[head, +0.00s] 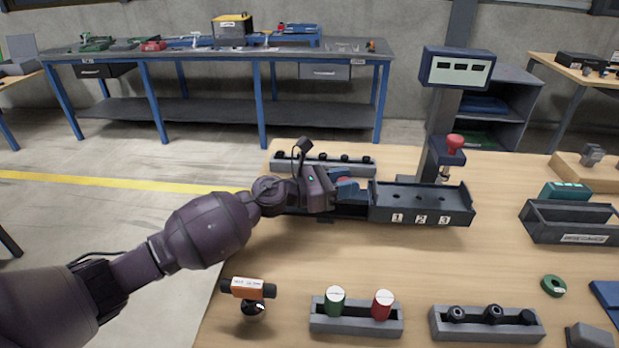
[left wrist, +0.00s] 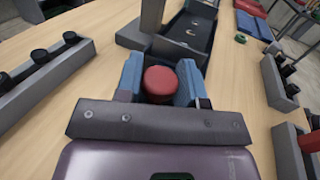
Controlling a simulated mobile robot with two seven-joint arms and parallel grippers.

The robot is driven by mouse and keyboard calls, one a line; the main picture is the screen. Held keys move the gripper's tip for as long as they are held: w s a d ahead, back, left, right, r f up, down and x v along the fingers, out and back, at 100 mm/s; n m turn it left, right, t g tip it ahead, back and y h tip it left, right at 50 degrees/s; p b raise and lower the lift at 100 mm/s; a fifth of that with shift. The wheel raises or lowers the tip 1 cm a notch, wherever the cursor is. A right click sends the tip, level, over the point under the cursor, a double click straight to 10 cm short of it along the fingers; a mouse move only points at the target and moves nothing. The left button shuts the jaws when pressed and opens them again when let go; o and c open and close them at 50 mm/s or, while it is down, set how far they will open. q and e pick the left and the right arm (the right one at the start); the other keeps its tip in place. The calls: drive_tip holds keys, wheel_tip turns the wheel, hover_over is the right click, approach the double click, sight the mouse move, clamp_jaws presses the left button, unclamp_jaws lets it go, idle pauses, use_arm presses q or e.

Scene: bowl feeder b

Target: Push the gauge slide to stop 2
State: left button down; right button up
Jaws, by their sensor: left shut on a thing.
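The dark gauge block (head: 455,215) lies on the wooden table with labels 1, 2 and 3 along its front. My left gripper (head: 347,190) is at the left end of this block, left of label 1. Its two blue fingers (left wrist: 161,66) are shut on a round red knob (left wrist: 160,84), which I take to be the gauge slide's handle. In the head view the knob is mostly hidden by the fingers. The slide's body and its exact contact with the track are hidden. The block's dark channel shows ahead in the left wrist view (left wrist: 185,47). My right gripper is not in view.
A post with a display box (head: 458,67) and a red-topped plunger (head: 454,145) stands behind the block. A grey rack (head: 285,168) with black knobs lies behind my gripper. Racks with green and red cylinders (head: 335,301) and black parts are in front. Bare table lies between.

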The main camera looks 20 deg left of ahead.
sight(375, 181)
use_arm(q)
drive_tip(key=d, duration=0.2)
drive_tip(key=w+d, duration=0.1)
drive_tip(key=shift+d, duration=0.4)
drive_tip(key=c, duration=0.8)
unclamp_jaws()
drive_tip(key=shift+s+a, duration=0.1)
drive_tip(key=shift+a, duration=0.05)
drive_tip(key=v, duration=1)
drive_tip(key=shift+s+a, duration=0.2)
drive_tip(key=shift+a, duration=0.05)
